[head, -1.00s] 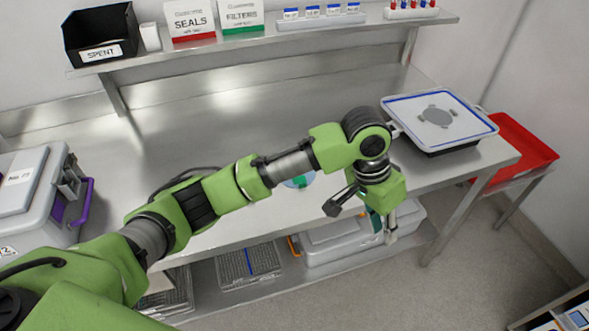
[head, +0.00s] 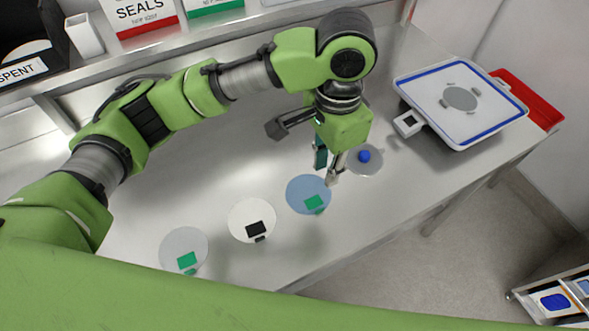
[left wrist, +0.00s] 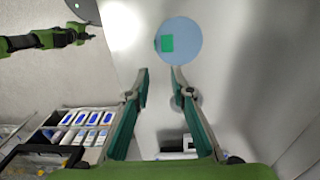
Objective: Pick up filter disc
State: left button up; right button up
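Several thin round discs lie flat in a row on the steel bench (head: 350,225). In the head view they are a grey disc with a green tab (head: 180,240), a white disc with a black tab (head: 243,212), a blue disc with a green tab (head: 300,187) and a grey disc with a blue knob (head: 374,168). I cannot tell by label which is the filter disc. My left gripper (head: 329,172) is open and empty, just above the blue disc's right edge. In the left wrist view the blue disc (left wrist: 185,30) lies beyond the fingertips. My right gripper (left wrist: 83,35) appears small there.
A white tray with a blue rim (head: 420,90) stands at the bench's right end, beside a red bin (head: 535,103). A shelf with a black SPENT bin (head: 28,40) and a white cup (head: 85,36) runs along the back. Bench around the discs is clear.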

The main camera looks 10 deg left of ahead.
pick_arm(q)
send_near(324, 208)
notch_tip(324, 208, down, 2)
jog(key=shift+f+p, duration=0.25)
jog(key=shift+p, duration=0.2)
jog(key=shift+a+f, duration=0.1)
jog(key=shift+f, duration=0.25)
jog(key=shift+f+p, duration=0.35)
jog(key=shift+f, duration=0.2)
notch_tip(324, 208, down, 4)
jog(key=shift+s+r+p, duration=0.1)
jog(key=shift+r+p, duration=0.1)
jog(key=shift+p, duration=0.25)
jog(key=shift+f, duration=0.35)
grip_shut()
pick_arm(e)
jog(key=s+d+r, duration=0.1)
jog(key=s+r, duration=0.1)
jog(key=shift+s+d+r, duration=0.15)
jog(key=shift+s+d, duration=0.2)
jog(key=shift+s, duration=0.05)
